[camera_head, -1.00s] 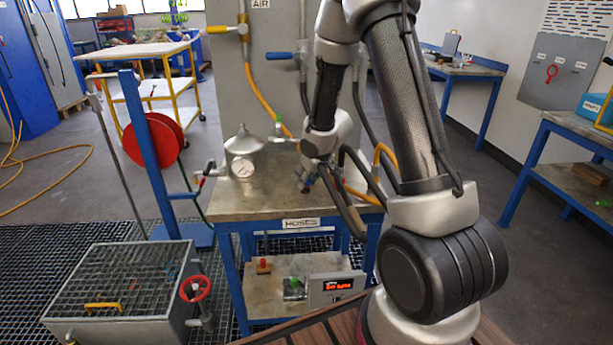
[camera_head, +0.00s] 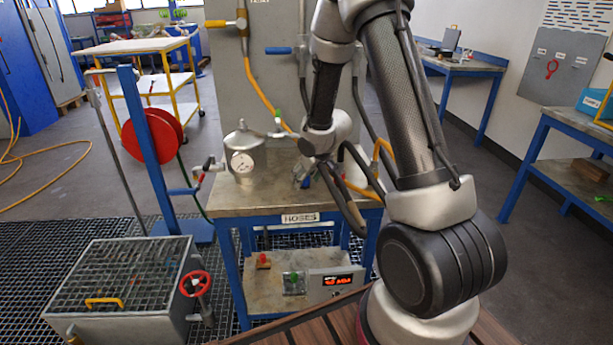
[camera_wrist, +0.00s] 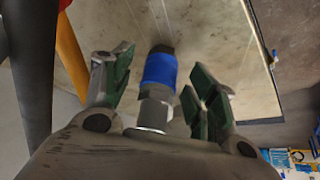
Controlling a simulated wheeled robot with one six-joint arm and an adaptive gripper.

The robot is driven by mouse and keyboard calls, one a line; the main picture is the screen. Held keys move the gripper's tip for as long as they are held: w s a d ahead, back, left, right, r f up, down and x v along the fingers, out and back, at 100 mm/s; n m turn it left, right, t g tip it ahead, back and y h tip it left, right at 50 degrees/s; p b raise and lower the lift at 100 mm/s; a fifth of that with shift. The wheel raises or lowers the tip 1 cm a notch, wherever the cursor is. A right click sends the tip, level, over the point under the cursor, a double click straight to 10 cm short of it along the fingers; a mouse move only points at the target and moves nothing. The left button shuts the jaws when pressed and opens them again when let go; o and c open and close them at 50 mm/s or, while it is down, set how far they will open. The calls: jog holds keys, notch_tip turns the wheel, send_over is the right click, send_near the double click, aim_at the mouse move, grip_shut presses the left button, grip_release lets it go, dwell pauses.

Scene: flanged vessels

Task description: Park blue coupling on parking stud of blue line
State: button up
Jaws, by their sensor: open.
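The blue coupling (camera_wrist: 160,72) has a blue sleeve, a dark end and a bright metal lower part. In the wrist view it lies between the fingers of my gripper (camera_wrist: 156,84). The fingers have green pads and stand open, with a visible gap on each side of the coupling. In the head view my gripper (camera_head: 305,178) is low over the HOSES bench (camera_head: 240,204), and a small blue patch shows beside it. My arm hides part of that area.
A metal vessel with a gauge (camera_head: 243,165) stands on the bench left of my gripper. Behind it is a grey panel with a yellow-handled valve (camera_head: 219,23), a blue-handled valve (camera_head: 279,50) and hanging hoses. A yellow hose (camera_head: 262,88) runs close to my gripper.

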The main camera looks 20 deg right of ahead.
jog(key=v, duration=1.2)
jog(key=s+d+r+m+g+h, duration=0.1)
jog(key=s+d+r+g+h, duration=0.3)
jog(key=s+d, duration=0.8)
jog(key=s+a+r+t+y, duration=0.1)
jog(key=s+a+r, duration=0.4)
jog(key=s, duration=0.3)
jog(key=s+a+r+m+t+y, duration=0.1)
jog(key=s+a+r, duration=0.5)
jog(key=s+r, duration=0.1)
jog(key=shift+s+r+t+y, duration=0.3)
jog(key=shift+s+r+y, duration=0.1)
jog(key=shift+s, duration=0.4)
